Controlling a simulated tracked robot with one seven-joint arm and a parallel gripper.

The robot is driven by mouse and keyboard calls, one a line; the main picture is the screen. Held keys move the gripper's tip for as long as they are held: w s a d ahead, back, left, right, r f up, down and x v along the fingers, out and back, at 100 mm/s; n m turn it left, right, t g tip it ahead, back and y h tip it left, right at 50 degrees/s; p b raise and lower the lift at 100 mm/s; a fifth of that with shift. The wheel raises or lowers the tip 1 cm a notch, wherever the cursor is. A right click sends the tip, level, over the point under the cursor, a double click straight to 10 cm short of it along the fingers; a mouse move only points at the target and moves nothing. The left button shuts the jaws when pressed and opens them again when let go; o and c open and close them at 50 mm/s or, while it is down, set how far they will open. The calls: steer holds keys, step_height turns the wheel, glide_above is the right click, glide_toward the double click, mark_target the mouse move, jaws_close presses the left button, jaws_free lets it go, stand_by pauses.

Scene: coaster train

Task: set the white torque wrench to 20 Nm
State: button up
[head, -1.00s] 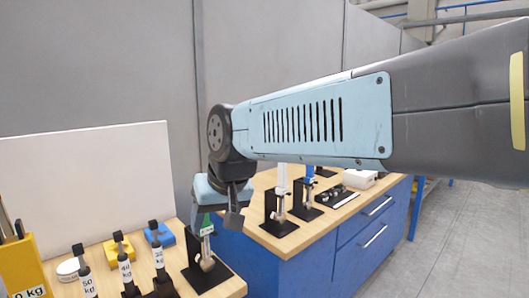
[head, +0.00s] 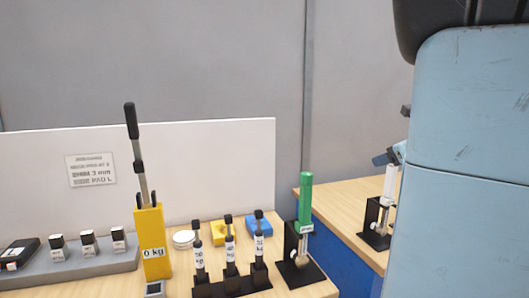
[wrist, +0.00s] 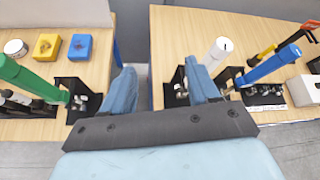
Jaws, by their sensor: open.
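The white torque wrench (head: 390,183) stands upright in a black stand (head: 374,228) on the right-hand table, partly hidden by my arm in the head view. In the wrist view, the white wrench (wrist: 217,54) is just beyond my right finger, with its lower part partly behind that finger. My gripper (wrist: 160,84) is open and empty, its blue fingers wide apart over the gap between the two tables. No contact with the wrench shows. Its scale is too small to read.
A green wrench (head: 305,198) stands on the left table; a blue wrench (wrist: 272,64) is right of the white one. Handled weights (head: 229,250), a yellow holder (head: 152,242) and a white panel (head: 225,165) occupy the left table. A white box (wrist: 303,90) is far right.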

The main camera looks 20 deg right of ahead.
steer(key=s+d+m+h, duration=0.2)
steer(key=d+m, duration=0.4)
steer(key=d, duration=0.3)
steer(key=shift+t, duration=0.3)
steer(key=x, duration=0.9)
steer(key=r+x, duration=0.1)
steer(key=x, duration=0.3)
steer(key=shift+w+d+f, duration=0.2)
steer(key=shift+w+d, duration=0.05)
steer(key=shift+w, duration=0.15)
steer(key=shift+c, duration=0.3)
steer(key=c, duration=0.9)
